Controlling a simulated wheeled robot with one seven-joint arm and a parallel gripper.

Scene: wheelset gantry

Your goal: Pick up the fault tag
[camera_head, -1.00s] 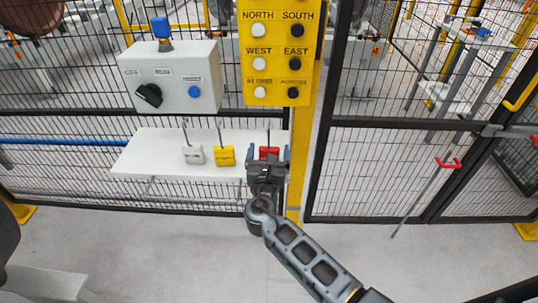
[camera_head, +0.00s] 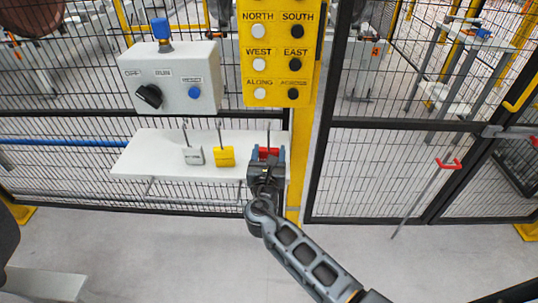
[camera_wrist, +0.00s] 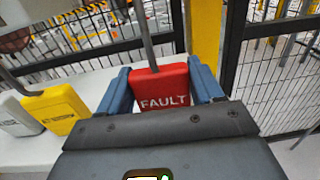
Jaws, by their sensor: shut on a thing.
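The red fault tag (camera_wrist: 161,88), lettered FAULT, stands upright on the white shelf (camera_head: 140,160), with a grey rod rising from its top. In the head view the tag (camera_head: 268,153) is partly hidden behind my gripper (camera_head: 267,157). My gripper's blue fingers (camera_wrist: 162,92) lie on either side of the tag in the wrist view, shut on it. I cannot tell whether the tag's base is still touching the shelf.
A yellow tag (camera_head: 225,156) and a grey-white tag (camera_head: 193,155) stand to the left on the shelf. A control box (camera_head: 170,78) and a yellow button panel (camera_head: 280,50) are above. Mesh fence stands behind; a yellow post (camera_head: 301,150) is close on the right.

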